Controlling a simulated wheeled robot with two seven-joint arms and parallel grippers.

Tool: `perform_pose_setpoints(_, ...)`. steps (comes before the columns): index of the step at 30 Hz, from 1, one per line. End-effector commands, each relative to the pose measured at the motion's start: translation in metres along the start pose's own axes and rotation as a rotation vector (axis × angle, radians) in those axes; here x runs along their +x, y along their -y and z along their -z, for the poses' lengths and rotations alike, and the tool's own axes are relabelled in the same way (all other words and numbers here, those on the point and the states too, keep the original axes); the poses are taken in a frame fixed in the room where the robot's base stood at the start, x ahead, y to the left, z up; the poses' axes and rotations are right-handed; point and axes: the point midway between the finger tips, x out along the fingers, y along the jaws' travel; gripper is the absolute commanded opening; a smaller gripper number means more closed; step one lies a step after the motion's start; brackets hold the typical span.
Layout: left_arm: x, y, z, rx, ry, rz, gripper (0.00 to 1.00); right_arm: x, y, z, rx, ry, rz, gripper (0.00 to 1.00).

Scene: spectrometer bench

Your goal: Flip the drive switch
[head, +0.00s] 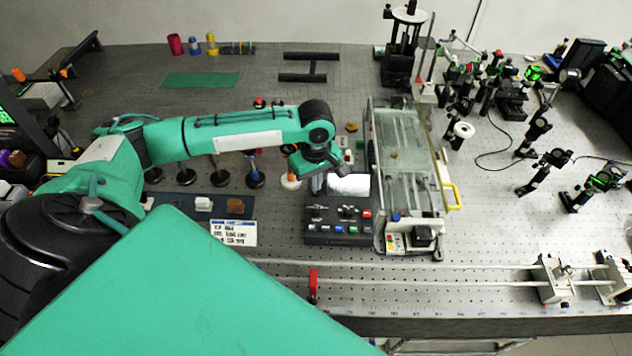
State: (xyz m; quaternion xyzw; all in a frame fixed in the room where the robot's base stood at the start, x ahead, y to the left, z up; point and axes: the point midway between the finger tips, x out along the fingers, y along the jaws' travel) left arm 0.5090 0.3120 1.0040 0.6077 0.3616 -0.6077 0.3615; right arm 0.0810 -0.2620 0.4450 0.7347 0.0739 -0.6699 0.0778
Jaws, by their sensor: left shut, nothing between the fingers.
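A black control box (340,238) stands on the bench near the middle, with small levers and knobs on top and a row of coloured buttons along its front. I cannot tell which of these small controls is the drive switch. My left gripper (318,184) points down just above the back left part of this box, beside a bright reflective plate (348,185). Its fingers are shut and empty. They are small and partly hidden by the hand, and I cannot tell whether they touch anything. My right gripper is not in view.
A glass-topped rail unit (408,160) with a yellow handle (453,196) stands right of the box. Posts and a label card (233,233) are to the left. A long rail with a red clamp (313,284) runs in front. Optics mounts (538,128) fill the right.

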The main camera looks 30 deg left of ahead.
Motion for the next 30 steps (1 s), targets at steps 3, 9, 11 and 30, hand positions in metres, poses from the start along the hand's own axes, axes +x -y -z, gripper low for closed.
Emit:
perform_pose_setpoints(3, 0.0, 0.0, 0.0, 0.0, 0.0, 0.0, 0.0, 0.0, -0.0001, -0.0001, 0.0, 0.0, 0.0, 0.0)
perform_pose_setpoints(9, 0.0, 0.0, 0.0, 0.0, 0.0, 0.0, 0.0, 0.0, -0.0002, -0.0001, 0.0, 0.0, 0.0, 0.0)
perform_pose_setpoints(11, 0.0, 0.0, 0.0, 0.0, 0.0, 0.0, 0.0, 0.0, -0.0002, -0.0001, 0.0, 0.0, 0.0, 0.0)
perform_pose_setpoints(30, 0.0056, 0.0001, 0.0, 0.0, 0.001, 0.0, 0.0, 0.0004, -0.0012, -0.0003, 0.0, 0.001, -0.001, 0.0)
